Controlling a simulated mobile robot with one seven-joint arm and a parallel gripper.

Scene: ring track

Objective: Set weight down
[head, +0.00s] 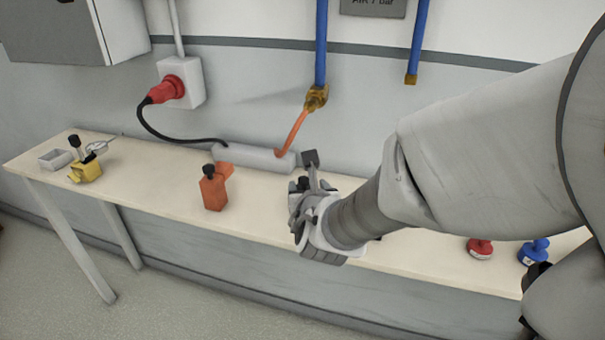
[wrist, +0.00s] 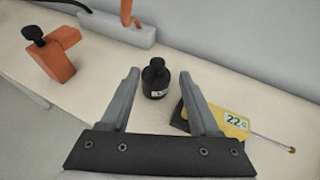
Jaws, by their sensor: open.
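A black weight (wrist: 155,80) with a knob on top and a small pale label stands upright on the bench in the wrist view. It is between and beyond the fingertips of my gripper (wrist: 158,76). The jaws are open and I see no clear contact with the weight. In the head view my gripper (head: 312,180) is over the middle of the bench (head: 150,170), and my arm hides much of the area around it. Red (head: 480,248) and blue (head: 534,251) weights stand at the right end of the bench.
A yellow device (wrist: 225,122) with a display and thin probe lies right of the weight. An orange clamp-like block (head: 213,190) stands to the left. A grey box (head: 255,158) with cables lies along the wall. A yellow block (head: 86,170) and small tray (head: 55,159) are far left.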

